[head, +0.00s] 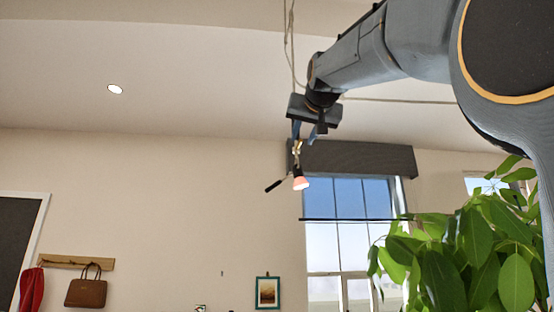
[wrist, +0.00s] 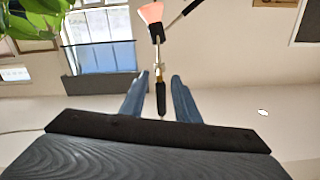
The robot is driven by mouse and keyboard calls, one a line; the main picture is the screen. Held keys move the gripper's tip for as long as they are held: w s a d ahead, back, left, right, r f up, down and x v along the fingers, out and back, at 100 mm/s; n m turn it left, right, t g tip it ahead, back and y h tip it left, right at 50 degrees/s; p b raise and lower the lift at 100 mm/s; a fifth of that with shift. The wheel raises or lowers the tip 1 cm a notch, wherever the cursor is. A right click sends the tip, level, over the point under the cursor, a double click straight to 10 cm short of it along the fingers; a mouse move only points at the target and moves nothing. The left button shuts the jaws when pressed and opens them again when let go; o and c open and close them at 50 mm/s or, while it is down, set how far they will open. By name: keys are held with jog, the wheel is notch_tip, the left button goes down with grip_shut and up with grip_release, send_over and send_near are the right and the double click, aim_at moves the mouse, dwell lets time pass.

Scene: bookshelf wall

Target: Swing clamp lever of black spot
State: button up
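The spot lamp (head: 300,183) hangs high in front of the wall, with a glowing pinkish-orange face and a dark neck. It also shows at the top of the wrist view (wrist: 151,13). A black lever (head: 275,186) sticks out slantwise beside it, seen also in the wrist view (wrist: 193,6). A pale metal clamp part (head: 297,150) joins above the lamp. My gripper (head: 306,136) is just above it. In the wrist view its two blue-grey fingers (wrist: 160,80) stand apart, with the clamp's thin stem between them and gaps visible on both sides. Contact cannot be told.
A hanging cable (head: 289,40) runs down beside my gripper. Behind are a window with a dark valance (head: 355,158) and a thin dark rod (head: 350,220). A leafy plant (head: 470,250) fills the lower right. The left side is open room before the wall.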

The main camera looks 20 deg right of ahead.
aim_at(297, 149)
jog(key=p+x, duration=0.1)
jog(key=x, duration=0.1)
jog(key=p+x, duration=0.1)
jog(key=x, duration=0.2)
jog(key=p+x, duration=0.2)
jog(key=shift+w+r, duration=0.25)
jog(key=shift+r, duration=0.15)
jog(key=shift+c, duration=0.2)
grip_shut()
